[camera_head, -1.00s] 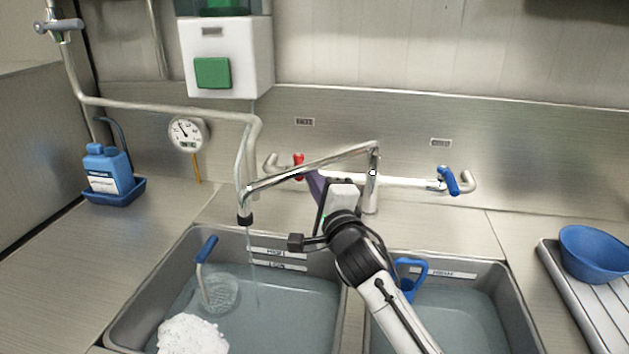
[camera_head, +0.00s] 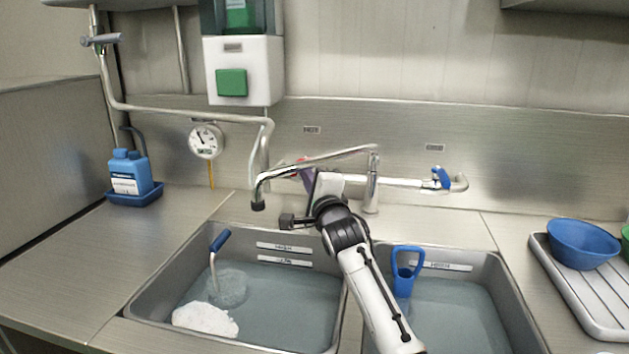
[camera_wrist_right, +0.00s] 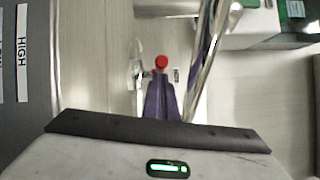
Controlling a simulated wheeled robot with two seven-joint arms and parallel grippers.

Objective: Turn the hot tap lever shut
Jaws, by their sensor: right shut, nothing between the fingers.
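The hot tap lever is red. In the head view only a bit of it (camera_head: 301,160) shows, behind the swing spout and my gripper. In the right wrist view its round red end (camera_wrist_right: 161,62) is just beyond my fingertips. My right gripper (camera_head: 308,180) has purple fingers, also in the wrist view (camera_wrist_right: 162,98); they are shut with nothing between them. I cannot tell whether they touch the lever. The mixer spout (camera_head: 258,204) hangs over the left basin, and no water stream shows below it. My left gripper is not in view.
The blue tap lever (camera_head: 441,178) is at the right end of the tap bar. The left basin (camera_head: 150,300) holds water, a blue-handled tool (camera_head: 220,241) and white foam (camera_head: 205,320). A blue jug handle (camera_head: 407,262) stands in the right basin. The spout pipe crosses close above my gripper.

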